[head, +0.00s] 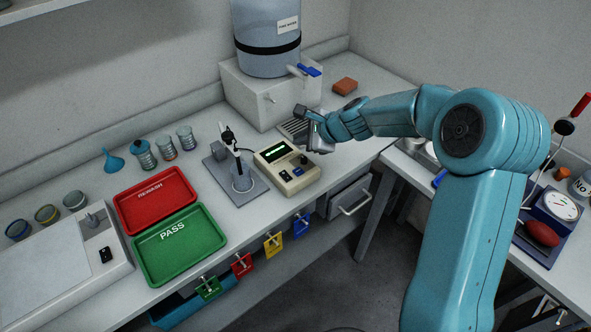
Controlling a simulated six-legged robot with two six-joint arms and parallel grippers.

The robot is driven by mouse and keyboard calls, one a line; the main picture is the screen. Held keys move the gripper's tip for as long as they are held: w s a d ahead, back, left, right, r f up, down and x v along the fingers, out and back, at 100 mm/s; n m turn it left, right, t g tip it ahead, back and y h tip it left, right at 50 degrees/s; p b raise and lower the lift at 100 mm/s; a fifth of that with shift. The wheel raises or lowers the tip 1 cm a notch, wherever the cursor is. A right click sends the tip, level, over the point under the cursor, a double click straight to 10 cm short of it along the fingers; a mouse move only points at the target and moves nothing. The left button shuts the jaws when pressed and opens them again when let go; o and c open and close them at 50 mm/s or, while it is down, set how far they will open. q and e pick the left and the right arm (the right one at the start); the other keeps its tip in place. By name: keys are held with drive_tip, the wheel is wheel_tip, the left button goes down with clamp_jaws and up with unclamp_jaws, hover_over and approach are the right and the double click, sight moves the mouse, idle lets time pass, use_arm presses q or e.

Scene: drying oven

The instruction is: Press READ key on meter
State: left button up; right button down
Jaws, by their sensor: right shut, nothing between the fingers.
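The meter (287,167) is a beige box with a lit green display, a dark knob and small keys on its sloped top. It stands on the bench near its front edge, right of the probe stand. The key labels are too small to read. My right gripper (307,132) is shut and empty, just behind the meter's right rear corner in the picture. I cannot tell its exact height above the meter or whether it touches it. My left gripper is not in view.
A probe in a beaker on a stand (239,172) is left of the meter. Red (156,201) and green (180,244) trays lie further left. A water tank (268,45) on a white block stands behind. Coloured tags hang along the front edge. A brown block (345,86) lies at the back.

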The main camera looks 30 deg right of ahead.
sight(301, 173)
wheel_tip(301, 173, down, 9)
drive_tip(key=b, duration=0.8)
drive_tip(key=shift+a, duration=0.1)
drive_tip(key=shift+w, duration=0.1)
idle(1.4)
drive_tip(key=shift+f+b, duration=0.4)
drive_tip(key=shift+b, duration=0.15)
drive_tip(key=shift+f+b, duration=0.4)
drive_tip(key=shift+f, duration=0.05)
idle(0.4)
drive_tip(key=shift+r+p, duration=0.8)
drive_tip(key=shift+r, duration=0.1)
wheel_tip(301, 173, up, 5)
drive_tip(key=p, duration=0.5)
